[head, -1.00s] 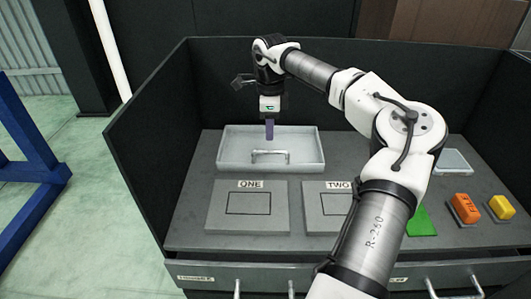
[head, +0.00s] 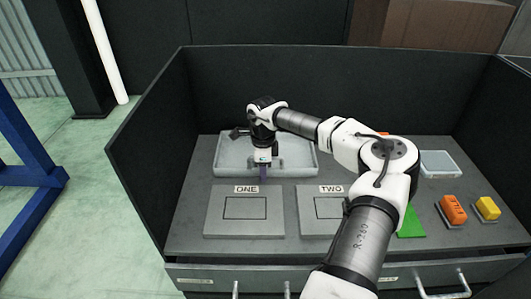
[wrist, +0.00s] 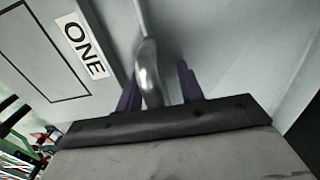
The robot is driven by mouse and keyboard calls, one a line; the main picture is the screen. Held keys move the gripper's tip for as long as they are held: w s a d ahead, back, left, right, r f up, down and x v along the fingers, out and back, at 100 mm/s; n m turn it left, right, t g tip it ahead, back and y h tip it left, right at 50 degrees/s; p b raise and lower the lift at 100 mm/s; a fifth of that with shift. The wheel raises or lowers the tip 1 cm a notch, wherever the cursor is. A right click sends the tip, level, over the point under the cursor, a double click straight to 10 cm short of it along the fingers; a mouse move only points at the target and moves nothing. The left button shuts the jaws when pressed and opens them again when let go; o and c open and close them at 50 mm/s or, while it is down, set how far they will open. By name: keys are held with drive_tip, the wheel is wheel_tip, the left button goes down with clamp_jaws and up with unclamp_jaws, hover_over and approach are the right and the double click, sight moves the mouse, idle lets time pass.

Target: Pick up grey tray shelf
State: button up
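The grey tray shelf (head: 307,160) is a shallow light-grey tray with a raised rim, lying at the back left of the dark worktop. Its metal handle is on the near side and mostly hidden by my gripper in the head view. My gripper (head: 263,175) points down at the tray's near edge. In the wrist view, the curved metal handle (wrist: 149,72) lies between the two purple fingers of my gripper (wrist: 158,88). The fingers are spread apart, with a visible gap between the handle and the right finger.
Grey plates labelled ONE (head: 245,225) and TWO (head: 318,225) lie in front of the tray. A small clear-topped tray (head: 440,163), an orange block (head: 453,209), a yellow block (head: 487,207) and a green sheet (head: 411,226) are at right. Dark walls enclose the back and sides.

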clamp_jaws()
drive_tip(key=shift+r, duration=0.1)
idle(0.3)
